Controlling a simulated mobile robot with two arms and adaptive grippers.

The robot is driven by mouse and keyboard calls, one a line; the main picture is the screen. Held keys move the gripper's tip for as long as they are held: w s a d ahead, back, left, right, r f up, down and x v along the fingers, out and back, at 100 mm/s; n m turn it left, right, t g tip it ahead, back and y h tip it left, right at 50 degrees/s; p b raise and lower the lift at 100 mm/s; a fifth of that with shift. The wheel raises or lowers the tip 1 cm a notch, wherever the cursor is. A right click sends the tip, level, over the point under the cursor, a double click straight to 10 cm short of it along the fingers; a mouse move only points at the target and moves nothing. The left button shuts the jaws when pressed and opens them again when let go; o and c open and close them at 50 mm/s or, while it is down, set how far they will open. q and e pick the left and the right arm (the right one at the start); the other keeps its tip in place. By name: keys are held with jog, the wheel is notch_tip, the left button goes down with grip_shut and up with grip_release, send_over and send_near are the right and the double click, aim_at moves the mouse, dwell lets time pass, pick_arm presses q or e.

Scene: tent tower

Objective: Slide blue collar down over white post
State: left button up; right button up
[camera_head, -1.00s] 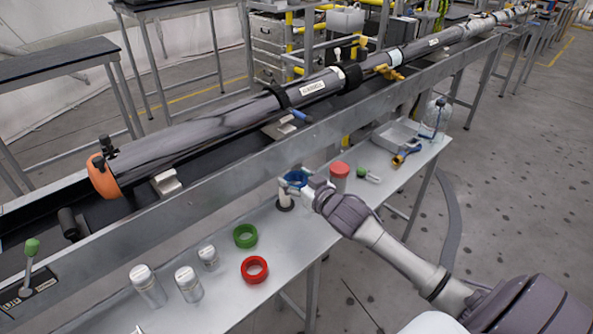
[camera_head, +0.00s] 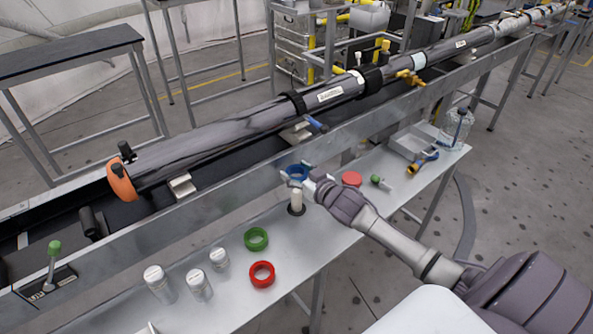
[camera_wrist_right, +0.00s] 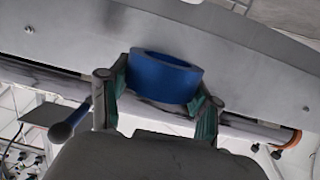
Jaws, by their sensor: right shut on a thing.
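The blue collar (camera_head: 297,171) is a short ring held between the fingertips of my right gripper (camera_head: 302,181). In the right wrist view the collar (camera_wrist_right: 164,82) sits between the green-padded fingers, and my right gripper (camera_wrist_right: 160,92) is shut on it. The white post (camera_head: 296,200) stands upright on a dark round base on the bench. In the head view the collar appears above the post's top, nearly in line with it; the exact gap is hard to tell. My left gripper is not in view.
A green ring (camera_head: 256,239) and a red ring (camera_head: 262,274) lie on the metal bench (camera_head: 225,300), left of the post. Several lidded jars stand farther left. A red-topped object (camera_head: 351,179) is close behind the gripper. A metal rail (camera_head: 235,165) runs behind the bench.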

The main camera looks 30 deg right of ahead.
aim_at(296, 190)
jog(key=shift+f+b, duration=1.55)
jog(key=shift+f, duration=1.65)
jog(key=shift+f, duration=0.3)
jog(key=shift+f+b, duration=1)
jog(key=shift+f, duration=0.15)
jog(key=o, duration=1.3)
jog(key=shift+s, duration=0.1)
jog(key=s, duration=0.4)
jog(key=s+r, duration=0.1)
jog(key=s, duration=0.2)
jog(key=s+r, duration=0.1)
jog(key=s, duration=0.3)
jog(key=shift+s+d+r, duration=0.2)
jog(key=shift+s, duration=0.1)
